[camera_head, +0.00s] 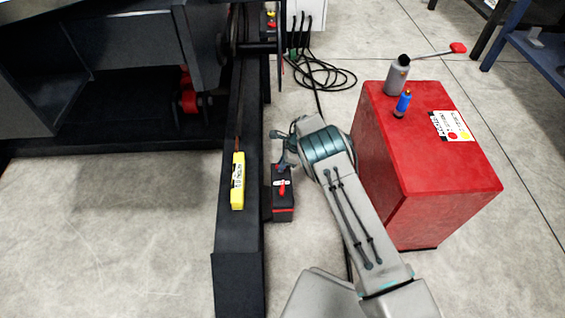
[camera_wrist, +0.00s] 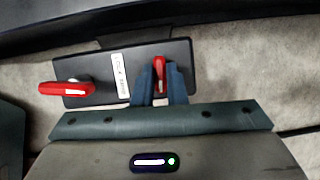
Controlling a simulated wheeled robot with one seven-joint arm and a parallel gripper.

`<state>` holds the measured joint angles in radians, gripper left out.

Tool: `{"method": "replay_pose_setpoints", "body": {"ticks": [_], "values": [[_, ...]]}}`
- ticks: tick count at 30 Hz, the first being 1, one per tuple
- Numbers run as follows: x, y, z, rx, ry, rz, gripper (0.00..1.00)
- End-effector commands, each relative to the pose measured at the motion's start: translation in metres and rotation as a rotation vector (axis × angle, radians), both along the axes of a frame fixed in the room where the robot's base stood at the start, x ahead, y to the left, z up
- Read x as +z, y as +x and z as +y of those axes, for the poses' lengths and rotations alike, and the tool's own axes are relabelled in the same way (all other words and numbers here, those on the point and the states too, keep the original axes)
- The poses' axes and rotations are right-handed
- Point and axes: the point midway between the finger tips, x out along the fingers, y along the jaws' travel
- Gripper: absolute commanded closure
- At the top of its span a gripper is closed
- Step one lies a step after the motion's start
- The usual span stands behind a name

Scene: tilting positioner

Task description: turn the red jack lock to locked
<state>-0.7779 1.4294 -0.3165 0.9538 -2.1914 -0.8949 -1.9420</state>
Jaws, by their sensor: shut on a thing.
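A black box (camera_head: 284,206) with red parts stands beside the black beam in the head view. In the wrist view the same box (camera_wrist: 98,98) carries two red handles and a white label (camera_wrist: 121,75), whose small print I cannot fully read. My gripper (camera_wrist: 159,84) is shut on the right-hand red handle (camera_wrist: 159,70), which points up and down in the picture between the blue-grey fingers. The other red handle (camera_wrist: 67,88) lies crosswise to the left, free of the fingers. In the head view my gripper (camera_head: 283,166) is over the far part of the box.
The long black beam (camera_head: 238,225) runs left of the box, with a yellow labelled piece (camera_head: 238,182) on it. A red cabinet (camera_head: 420,150) with a grey bottle (camera_head: 396,75) and a blue bottle (camera_head: 403,102) stands to the right. Black cables (camera_head: 325,75) lie behind.

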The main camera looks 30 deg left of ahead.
Motion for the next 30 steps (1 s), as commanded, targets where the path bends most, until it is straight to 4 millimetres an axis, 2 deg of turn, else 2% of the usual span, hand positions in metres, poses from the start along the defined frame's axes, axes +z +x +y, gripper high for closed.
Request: {"method": "replay_pose_setpoints", "body": {"ticks": [8, 30], "values": [[0.0027, -0.0024, -0.0008, -0.182, -0.003, 0.002, 1.00], [0.0009, -0.0066, -0.0004, -0.883, -0.003, 0.000, 1.00]]}}
